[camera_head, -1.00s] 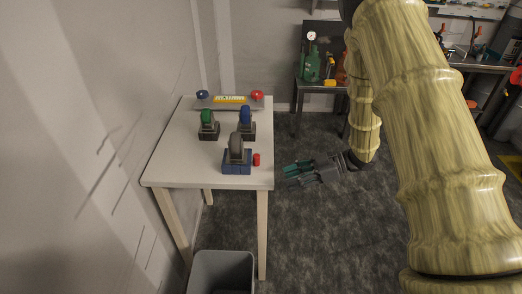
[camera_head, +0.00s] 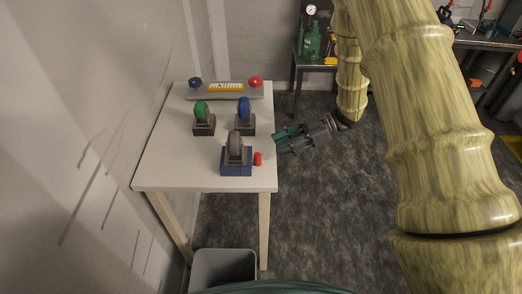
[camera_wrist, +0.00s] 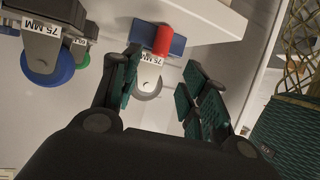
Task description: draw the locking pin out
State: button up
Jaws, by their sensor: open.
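A grey caster wheel (camera_head: 235,146) stands upright in a blue block (camera_head: 237,168) near the front right of the white table (camera_head: 160,165). A red pin end (camera_head: 258,159) sticks out at the block's right side. In the wrist view the red pin end (camera_wrist: 162,40) shows in front of the blue block (camera_wrist: 179,45), with the grey wheel (camera_wrist: 148,86) and a "75 MM" label beside it. My gripper (camera_head: 279,142) is open and empty just off the table's right edge, apart from the pin. In the wrist view its fingers (camera_wrist: 163,66) spread either side of the pin's line.
A green wheel (camera_head: 201,111) and a blue wheel (camera_head: 244,109) stand in dark holders behind. A bar (camera_head: 226,88) with a blue and a red knob lies at the back. A grey bin (camera_head: 223,262) stands below the front edge.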

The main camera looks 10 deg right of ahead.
aim_at(260, 154)
jog(key=p+x, duration=0.1)
jog(key=x, duration=0.6)
jog(key=shift+w+a+f+p, duration=0.1)
jog(key=shift+a+f+p, duration=0.1)
jog(key=shift+p, duration=0.1)
jog(key=shift+c, duration=0.2)
grip_shut()
